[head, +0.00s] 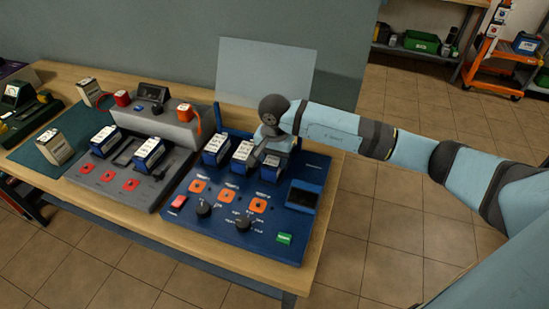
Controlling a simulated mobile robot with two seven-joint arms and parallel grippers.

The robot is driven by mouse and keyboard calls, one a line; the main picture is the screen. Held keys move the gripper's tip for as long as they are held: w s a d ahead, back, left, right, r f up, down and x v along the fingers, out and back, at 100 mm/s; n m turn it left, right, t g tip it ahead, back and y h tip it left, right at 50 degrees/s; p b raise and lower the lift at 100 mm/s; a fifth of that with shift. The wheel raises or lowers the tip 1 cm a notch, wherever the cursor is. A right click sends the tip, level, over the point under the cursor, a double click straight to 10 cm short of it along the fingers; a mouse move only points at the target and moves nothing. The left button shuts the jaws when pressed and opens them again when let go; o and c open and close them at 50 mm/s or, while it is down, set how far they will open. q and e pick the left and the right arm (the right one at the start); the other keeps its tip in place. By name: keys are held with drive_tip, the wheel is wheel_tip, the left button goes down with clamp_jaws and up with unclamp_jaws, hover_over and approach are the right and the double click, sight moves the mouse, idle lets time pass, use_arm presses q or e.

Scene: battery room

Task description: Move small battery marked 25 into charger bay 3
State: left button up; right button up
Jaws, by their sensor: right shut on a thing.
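My right gripper (260,150) is at the back of the blue charger (235,220), at its rightmost bay, with its fingers pointing down. It is shut on a small blue and white battery (281,146), which the wrist partly hides. I cannot tell whether that battery is fully seated in the bay. Two similar batteries, a left one (215,149) and a middle one (243,153), stand in the bays to its left. The numbers on the batteries and bays are too small to read. My left gripper is out of view.
A grey charger (115,185) with two blue and white batteries stands left of the blue one. A green mat (75,125) with a cream battery (55,147) lies further left. A clear upright panel (265,75) rises behind the blue charger. The floor on the right is free.

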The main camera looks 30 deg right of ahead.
drive_tip(key=shift+f+b, duration=0.3)
drive_tip(key=shift+f, duration=0.1)
drive_tip(key=o, duration=1)
drive_tip(key=shift+r+p, duration=2.35)
drive_tip(key=shift+r, duration=3.15)
